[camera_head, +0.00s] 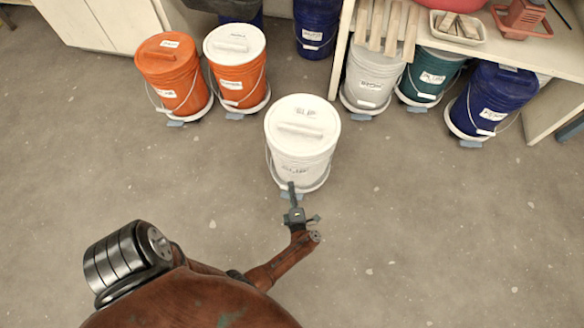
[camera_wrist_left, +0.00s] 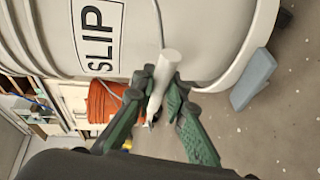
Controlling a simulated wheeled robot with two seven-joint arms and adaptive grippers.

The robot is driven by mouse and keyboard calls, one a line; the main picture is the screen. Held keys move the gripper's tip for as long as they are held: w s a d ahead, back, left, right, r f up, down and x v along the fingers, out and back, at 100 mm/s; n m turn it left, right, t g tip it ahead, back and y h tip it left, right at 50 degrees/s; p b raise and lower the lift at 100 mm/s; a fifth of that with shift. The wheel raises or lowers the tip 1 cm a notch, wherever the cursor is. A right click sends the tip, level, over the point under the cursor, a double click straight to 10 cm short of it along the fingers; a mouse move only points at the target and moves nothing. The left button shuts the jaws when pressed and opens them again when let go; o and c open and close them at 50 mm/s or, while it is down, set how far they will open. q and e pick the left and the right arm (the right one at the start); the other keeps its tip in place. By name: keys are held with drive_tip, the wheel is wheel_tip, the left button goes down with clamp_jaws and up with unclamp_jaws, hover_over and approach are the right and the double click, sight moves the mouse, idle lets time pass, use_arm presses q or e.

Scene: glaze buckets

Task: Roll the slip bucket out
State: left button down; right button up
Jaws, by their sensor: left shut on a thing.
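The slip bucket (camera_head: 301,158) is white, lidded and upright, on a round white wheeled base, standing on open floor in the middle of the head view. Its wall and SLIP label fill the top of the left wrist view (camera_wrist_left: 195,30). My left gripper (camera_head: 292,196) is at the bucket's near side. In the left wrist view my left gripper (camera_wrist_left: 160,97) is shut on the white grip of the wire handle (camera_wrist_left: 166,68), beside the bucket wall. My right gripper is not in view.
An orange bucket (camera_head: 169,75) and an orange bucket with a white lid (camera_head: 238,85) stand behind to the left. Grey (camera_head: 370,80), green (camera_head: 430,78) and blue (camera_head: 490,103) buckets stand by the shelf at right. The near floor is clear.

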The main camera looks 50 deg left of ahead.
use_arm(q)
drive_tip(key=shift+s+a, duration=0.1)
drive_tip(key=c, duration=2.1)
unclamp_jaws()
drive_tip(key=shift+a, duration=0.1)
drive_tip(key=shift+o, duration=1)
